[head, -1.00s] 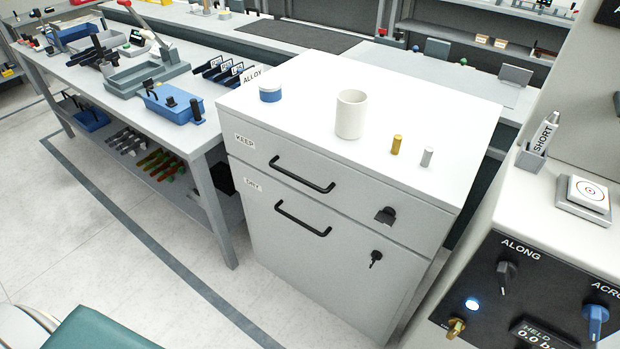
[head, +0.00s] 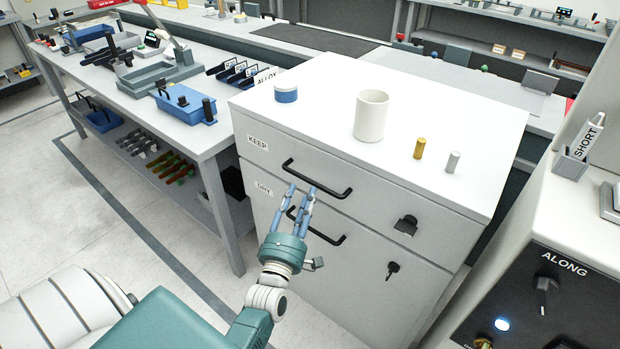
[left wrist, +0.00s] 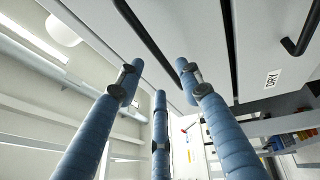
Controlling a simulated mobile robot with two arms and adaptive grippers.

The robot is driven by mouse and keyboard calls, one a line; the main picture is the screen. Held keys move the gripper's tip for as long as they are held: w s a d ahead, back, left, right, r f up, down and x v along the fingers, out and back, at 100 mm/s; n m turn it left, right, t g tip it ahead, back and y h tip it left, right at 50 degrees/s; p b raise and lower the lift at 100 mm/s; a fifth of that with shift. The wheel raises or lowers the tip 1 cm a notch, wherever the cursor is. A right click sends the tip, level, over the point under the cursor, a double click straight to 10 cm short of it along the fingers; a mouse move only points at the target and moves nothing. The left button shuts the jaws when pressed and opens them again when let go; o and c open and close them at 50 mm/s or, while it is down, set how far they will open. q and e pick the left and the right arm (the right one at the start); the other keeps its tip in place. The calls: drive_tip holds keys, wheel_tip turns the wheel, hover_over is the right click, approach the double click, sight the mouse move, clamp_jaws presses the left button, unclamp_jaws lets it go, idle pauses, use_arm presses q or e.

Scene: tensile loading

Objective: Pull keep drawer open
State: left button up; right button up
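The keep drawer (head: 375,192) is the upper drawer of a white cabinet, labelled KEEP (head: 257,142), and looks shut flush. Its black bar handle (head: 330,190) is across its front; the bar also shows in the left wrist view (left wrist: 143,38). My left gripper (head: 301,190) is in front of the cabinet, its blue fingers pointing up at the left part of this handle. In the left wrist view the fingers (left wrist: 158,72) are spread, with the bar passing near the tips; I cannot tell whether they touch it. My right gripper is out of view.
The dry drawer (head: 345,275) below has its own handle (head: 332,238), partly behind my fingers, and a key (head: 392,270). A black latch (head: 406,225) is on the keep drawer. A white cup (head: 371,115), blue-banded tin (head: 286,92) and two small cylinders stand on top.

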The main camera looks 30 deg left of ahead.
sight(307, 181)
use_arm(q)
drive_tip(key=x, duration=0.6)
drive_tip(key=shift+w+a+p, duration=0.2)
drive_tip(key=shift+w+p, duration=0.1)
drive_tip(key=shift+p, duration=0.05)
clamp_jaws()
